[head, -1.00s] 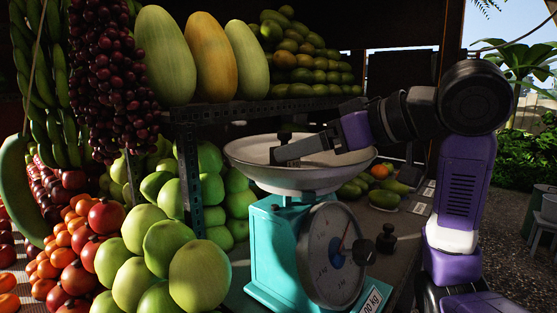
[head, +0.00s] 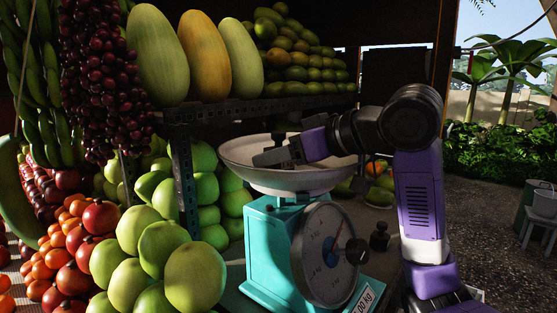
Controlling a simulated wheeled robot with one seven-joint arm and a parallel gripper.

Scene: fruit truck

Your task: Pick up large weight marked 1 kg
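The turquoise scale (head: 268,252) has a round dial and a wide pale pan (head: 238,162) on top. A dark weight (head: 279,138) shows partly at the pan, just behind my gripper (head: 268,157). My gripper is low over the pan, its fingers pointing left; whether they are apart or touch the weight cannot be told. A dark knobbed weight (head: 380,238) stands on the counter right of the scale. Another dark knobbed piece (head: 357,251) shows at the dial's right edge. No 1 kg marking is readable on any of them.
Green fruit (head: 195,275) is heaped close to the scale's left. A metal shelf (head: 290,104) with melons and mangoes crosses behind and above the pan. Open ground lies to the right.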

